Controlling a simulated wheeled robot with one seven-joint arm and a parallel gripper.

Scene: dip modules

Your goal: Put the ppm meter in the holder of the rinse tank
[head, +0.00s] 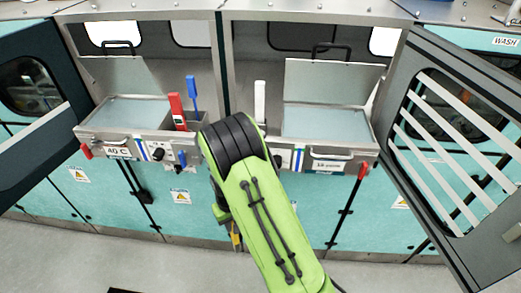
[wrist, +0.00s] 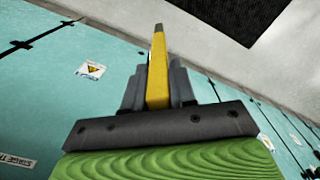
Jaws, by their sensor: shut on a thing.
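My gripper (wrist: 157,88) is shut on a slim yellow thing (wrist: 158,62), which sticks out past the fingertips in the wrist view. The yellow thing also shows in the head view (head: 236,236), low in front of the cabinets and beside my green arm. I see no label on it, so I cannot tell if it is the ppm meter. The left tank (head: 128,110) is labelled 40 C. The right tank (head: 325,122) has a label too small to read surely. A red device (head: 177,110), a blue one (head: 192,92) and a white one (head: 260,100) stand upright beside the tanks.
Both tanks have raised lids (head: 333,82) and sit in open bays. An open dark door (head: 30,90) stands at the left and a slatted door (head: 455,130) at the right. Red-handled levers (head: 363,170) stick out at the front. Grey floor (head: 190,270) is clear below.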

